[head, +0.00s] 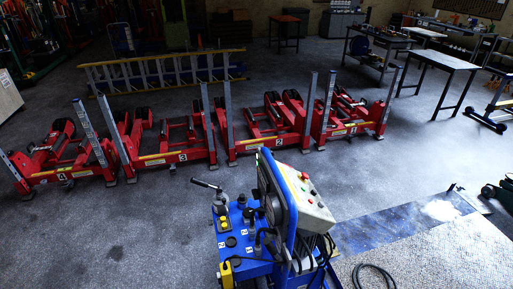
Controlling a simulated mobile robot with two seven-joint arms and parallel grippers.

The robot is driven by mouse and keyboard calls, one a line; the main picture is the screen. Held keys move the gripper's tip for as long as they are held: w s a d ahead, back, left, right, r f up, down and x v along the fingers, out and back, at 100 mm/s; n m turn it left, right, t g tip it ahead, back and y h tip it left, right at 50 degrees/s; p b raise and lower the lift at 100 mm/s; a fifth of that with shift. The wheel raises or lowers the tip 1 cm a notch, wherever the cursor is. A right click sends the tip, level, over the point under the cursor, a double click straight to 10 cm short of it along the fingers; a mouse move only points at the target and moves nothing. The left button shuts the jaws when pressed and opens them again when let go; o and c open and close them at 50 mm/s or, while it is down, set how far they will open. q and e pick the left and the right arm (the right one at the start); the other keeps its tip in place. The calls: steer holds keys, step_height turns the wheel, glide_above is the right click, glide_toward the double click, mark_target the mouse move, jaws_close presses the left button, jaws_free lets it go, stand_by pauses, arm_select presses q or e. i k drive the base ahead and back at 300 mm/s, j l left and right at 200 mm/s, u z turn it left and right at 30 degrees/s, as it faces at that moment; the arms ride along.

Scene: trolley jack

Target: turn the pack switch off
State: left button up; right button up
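A blue hydraulic pack (240,235) stands in the lower middle of the head view. It carries a grey control box (308,205) on its upper right side, with a red button (305,176) and several small dark controls on its sloped face. Which of these is the pack switch is too small to tell, and so is its position. A black lever (205,184) sticks out at the pack's upper left. Neither of my grippers is in view.
Several red numbered jacks (180,157) stand in a row behind the pack. A yellow ladder (165,72) lies behind them. Work tables (445,61) stand at the back right. A black hose (375,275) lies on the floor right of the pack. Floor left of the pack is clear.

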mark_target(255, 192)
steer(key=i+j+z, duration=0.85)
steer(key=j, duration=0.4)
steer(key=i+j+z, duration=0.45)
steer(key=j, duration=0.35)
steer(key=i+j+z, duration=0.15)
steer(key=j+z, duration=0.25)
steer(key=j, duration=0.45)
steer(key=j+z, duration=0.45)
steer(key=j, duration=0.5)
steer(key=k+j+z, duration=0.1)
steer(key=j+z, duration=0.3)
steer(key=j, duration=0.5)
